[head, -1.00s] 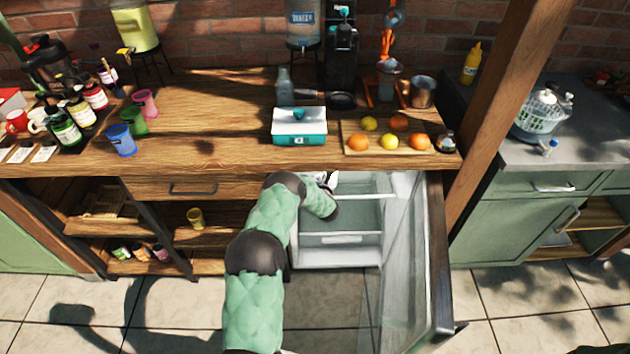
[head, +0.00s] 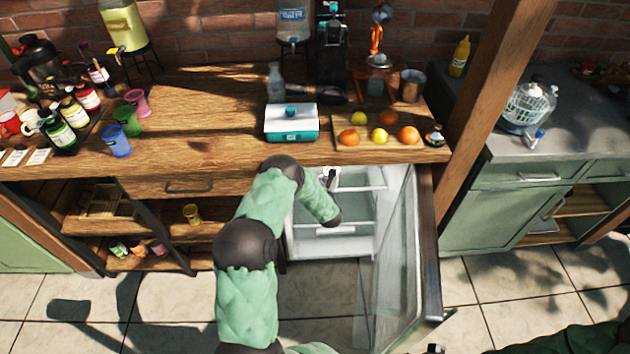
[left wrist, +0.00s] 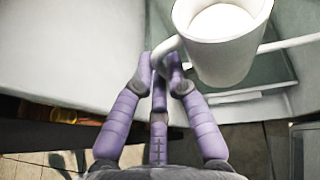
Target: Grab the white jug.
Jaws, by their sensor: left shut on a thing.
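The white jug (left wrist: 222,40) fills the upper right of the left wrist view, its round opening facing the camera and its handle toward the fingers. My left gripper (left wrist: 163,62), with purple fingers, is shut on the jug's handle. In the head view my left arm reaches into the open fridge (head: 340,247) under the counter. There the gripper and jug are mostly hidden behind my forearm, with only a small white and dark patch showing at the upper shelf. My right gripper is not clearly in view.
The fridge's glass door (head: 392,270) stands open to the right of my arm. The wooden counter (head: 205,150) overhangs the fridge and holds a teal-and-white box (head: 291,124) and a fruit board (head: 365,146). Open tiled floor lies in front.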

